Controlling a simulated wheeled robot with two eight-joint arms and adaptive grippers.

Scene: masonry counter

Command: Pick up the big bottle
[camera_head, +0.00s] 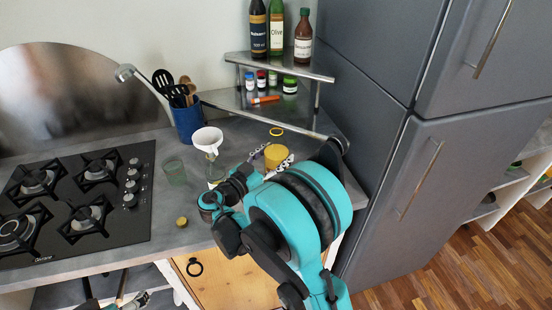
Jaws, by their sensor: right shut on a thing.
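Three tall bottles stand on the upper corner shelf: a dark one (258,30), a green one labelled Olive (276,33) and a brown one (303,40). Which one is the big bottle I cannot tell for certain. My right gripper (274,160) is over the counter below the shelf. Its linked fingers are on both sides of a yellow thing (276,154), and it is shut on it. My arm hides the lower part of this thing. A small glass bottle (214,172) stands just left of my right arm. My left gripper (134,302) shows only partly at the bottom edge.
Small jars (290,85) stand under the shelf. A black hob (85,205) is at left, a grey fridge (415,180) at right.

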